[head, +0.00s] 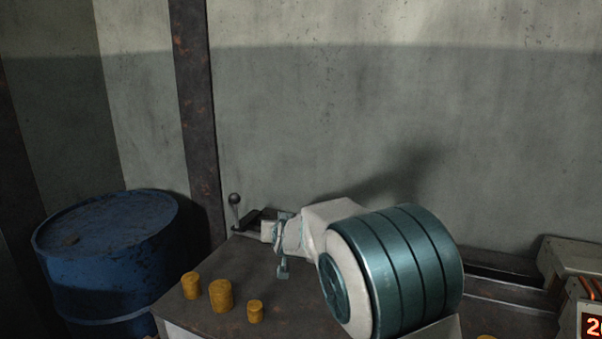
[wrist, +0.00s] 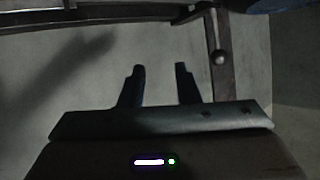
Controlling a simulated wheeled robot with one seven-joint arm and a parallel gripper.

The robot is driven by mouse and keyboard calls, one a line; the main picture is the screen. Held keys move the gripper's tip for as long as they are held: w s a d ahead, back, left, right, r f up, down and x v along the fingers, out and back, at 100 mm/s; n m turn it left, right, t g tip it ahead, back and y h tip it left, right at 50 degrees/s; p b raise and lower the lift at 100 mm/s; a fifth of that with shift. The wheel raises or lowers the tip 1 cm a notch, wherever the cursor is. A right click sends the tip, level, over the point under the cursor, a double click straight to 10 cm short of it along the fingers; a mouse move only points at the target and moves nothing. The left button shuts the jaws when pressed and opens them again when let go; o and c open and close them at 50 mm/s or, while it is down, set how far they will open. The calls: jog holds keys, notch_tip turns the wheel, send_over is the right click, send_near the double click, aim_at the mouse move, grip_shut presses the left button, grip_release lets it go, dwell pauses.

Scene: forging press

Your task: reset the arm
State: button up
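My gripper shows in the wrist view (wrist: 161,78) with its two dark fingers apart and nothing between them. A grey wall or floor surface lies behind the fingers. In the head view my white and teal arm reaches over the dark table top (head: 290,318) towards the back wall. The arm's thick teal joint hides part of the table, and the fingertips are hard to make out there. A lever with a round knob (head: 235,199) stands near the arm's far end. The knob also shows in the wrist view (wrist: 219,59), to the right of the fingers and apart from them.
Several yellow cylinders stand on the table, among them a left one (head: 191,286), a larger one (head: 221,296) and a front one (head: 255,312). A blue barrel (head: 105,250) stands at the left. A machine (head: 570,256) with a red display (head: 593,327) is at the right.

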jog(key=s+d+g+h+p, duration=0.1)
jog(key=s+d+g, duration=0.2)
jog(key=s+d, duration=0.4)
jog(key=s+d+f+m+g+h+p, duration=0.1)
jog(key=s+d+g, duration=0.2)
jog(key=s, duration=1.6)
jog(key=s+d+g+h+p, duration=0.1)
jog(key=s+d+g, duration=0.3)
jog(key=s+d, duration=0.7)
jog(key=s, duration=0.3)
jog(key=shift+f, duration=0.2)
jog(key=shift+d, duration=0.15)
